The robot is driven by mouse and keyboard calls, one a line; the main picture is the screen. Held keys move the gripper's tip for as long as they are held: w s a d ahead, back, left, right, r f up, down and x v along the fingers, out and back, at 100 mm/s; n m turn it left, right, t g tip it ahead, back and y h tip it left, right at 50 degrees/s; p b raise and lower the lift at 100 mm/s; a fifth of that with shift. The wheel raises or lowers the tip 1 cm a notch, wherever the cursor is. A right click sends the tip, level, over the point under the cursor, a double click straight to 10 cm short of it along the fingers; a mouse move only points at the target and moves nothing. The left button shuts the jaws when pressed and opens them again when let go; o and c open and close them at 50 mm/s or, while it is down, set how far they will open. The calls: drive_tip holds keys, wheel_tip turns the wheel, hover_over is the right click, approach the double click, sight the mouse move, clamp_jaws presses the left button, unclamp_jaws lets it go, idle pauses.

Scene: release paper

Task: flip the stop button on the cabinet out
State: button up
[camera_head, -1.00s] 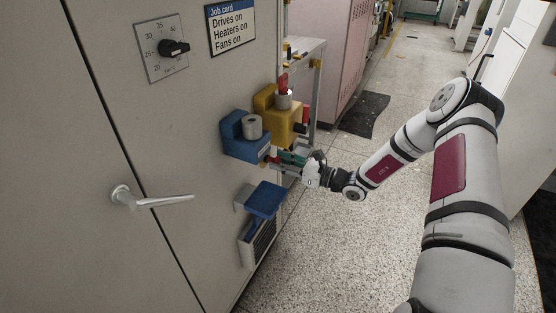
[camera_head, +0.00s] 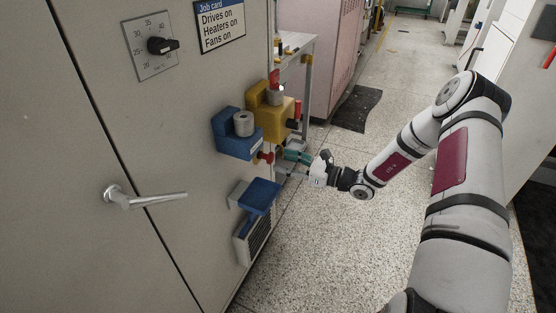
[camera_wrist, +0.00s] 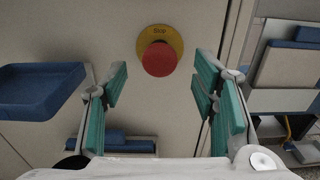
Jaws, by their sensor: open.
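The stop button (camera_wrist: 159,59) is a round red knob on a yellow disc marked "Stop", on the pale cabinet face (camera_wrist: 200,25). In the wrist view it sits ahead of my gripper (camera_wrist: 160,82), between and just beyond the teal fingers. The fingers are open with nothing between them. In the head view a small red knob (camera_head: 267,157), which appears to be this button, shows below the upper blue holder. My gripper (camera_head: 289,163) is just to its right, apart from it as far as I can see. The disc is mostly hidden there.
Around the button are a blue holder with a grey roll (camera_head: 228,138), a yellow holder (camera_head: 271,119) and a lower blue tray (camera_head: 259,194). A door handle (camera_head: 146,198) sticks out at left. The speckled floor (camera_head: 330,240) right of the cabinet is clear.

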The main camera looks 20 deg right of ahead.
drive_tip(key=v, duration=0.8)
drive_tip(key=shift+s+d, duration=0.15)
